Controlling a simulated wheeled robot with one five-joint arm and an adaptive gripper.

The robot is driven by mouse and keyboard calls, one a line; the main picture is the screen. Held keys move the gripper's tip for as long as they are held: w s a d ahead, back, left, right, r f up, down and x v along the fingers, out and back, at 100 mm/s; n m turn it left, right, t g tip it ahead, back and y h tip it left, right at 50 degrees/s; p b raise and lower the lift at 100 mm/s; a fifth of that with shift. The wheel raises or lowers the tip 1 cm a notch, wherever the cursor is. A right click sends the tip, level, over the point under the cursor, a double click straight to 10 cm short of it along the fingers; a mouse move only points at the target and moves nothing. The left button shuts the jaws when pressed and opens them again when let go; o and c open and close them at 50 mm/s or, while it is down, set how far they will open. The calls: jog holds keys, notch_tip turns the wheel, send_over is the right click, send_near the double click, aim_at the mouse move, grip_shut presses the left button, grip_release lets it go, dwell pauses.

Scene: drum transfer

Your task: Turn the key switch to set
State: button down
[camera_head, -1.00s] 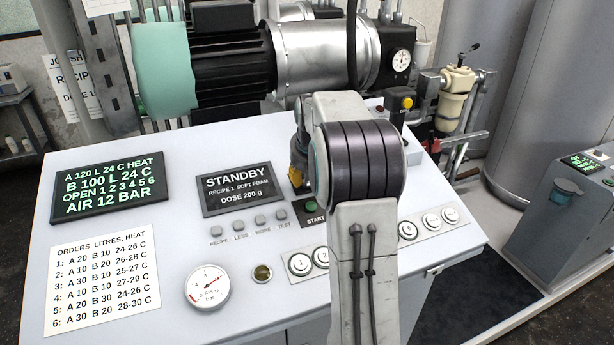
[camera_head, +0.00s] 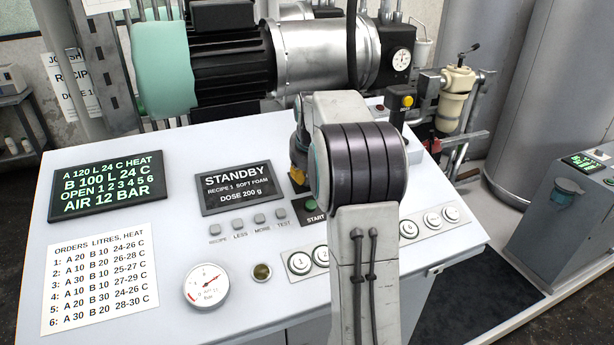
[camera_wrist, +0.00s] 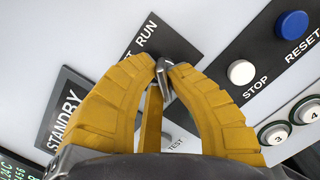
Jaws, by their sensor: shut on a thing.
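In the wrist view, my gripper (camera_wrist: 165,66) has its two yellow fingers closed at their tips around the small metal key of the key switch (camera_wrist: 164,80). The key switch sits on a dark plate (camera_wrist: 178,48) marked RUN, with a second word mostly hidden by a finger; only its last letter, T, shows. I cannot tell which mark the key points to. In the head view, my gripper (camera_head: 297,177) is mostly hidden behind my arm, and the key switch is out of sight there.
The white panel also holds a STANDBY display (camera_head: 237,187), a row of small buttons (camera_head: 262,219) and a gauge (camera_head: 206,285). In the wrist view, a white STOP button (camera_wrist: 241,72) and a blue RESET button (camera_wrist: 292,25) are close to the right finger.

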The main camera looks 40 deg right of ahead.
jog(key=c, duration=1.2)
grip_release()
jog(key=v, duration=1.2)
jog(key=shift+f, duration=0.1)
